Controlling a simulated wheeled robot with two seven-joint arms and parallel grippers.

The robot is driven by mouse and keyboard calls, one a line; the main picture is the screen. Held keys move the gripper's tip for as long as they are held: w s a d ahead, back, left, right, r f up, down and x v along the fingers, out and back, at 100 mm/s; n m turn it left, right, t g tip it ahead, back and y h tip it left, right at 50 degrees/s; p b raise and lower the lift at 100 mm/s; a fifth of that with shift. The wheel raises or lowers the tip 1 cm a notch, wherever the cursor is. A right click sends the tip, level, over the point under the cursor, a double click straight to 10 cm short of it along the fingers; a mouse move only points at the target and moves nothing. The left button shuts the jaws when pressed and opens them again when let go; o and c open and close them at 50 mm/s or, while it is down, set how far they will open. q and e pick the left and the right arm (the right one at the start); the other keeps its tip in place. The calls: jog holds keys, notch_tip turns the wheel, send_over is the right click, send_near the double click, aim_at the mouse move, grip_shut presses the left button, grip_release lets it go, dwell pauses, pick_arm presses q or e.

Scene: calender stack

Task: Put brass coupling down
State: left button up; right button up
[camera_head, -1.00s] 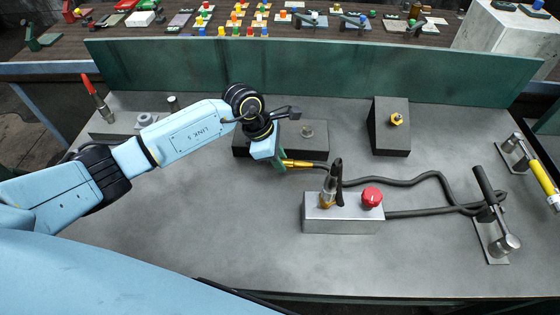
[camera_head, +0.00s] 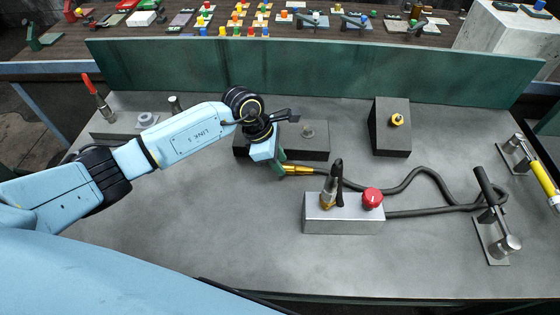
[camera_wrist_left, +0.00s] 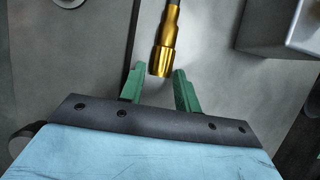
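The brass coupling (camera_head: 298,169) lies at the end of a dark cable, low over or on the grey bench top, behind the metal box. In the left wrist view the coupling (camera_wrist_left: 165,48) is just beyond the fingertips, with its rear end close to the gap between them. My left gripper (camera_head: 279,164) has green fingers, seen spread apart in the left wrist view (camera_wrist_left: 159,82), with small gaps to the coupling on both sides. Whether the coupling touches the bench is hard to tell. My right gripper is out of view.
A metal box (camera_head: 343,213) with a red button (camera_head: 372,197) stands in front of the coupling. A dark block with a stud (camera_head: 308,140) is behind it, and a wedge (camera_head: 391,130) stands further right. Toggle clamps are at the far right.

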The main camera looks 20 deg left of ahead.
pick_arm(q)
jog(key=v, duration=1.1)
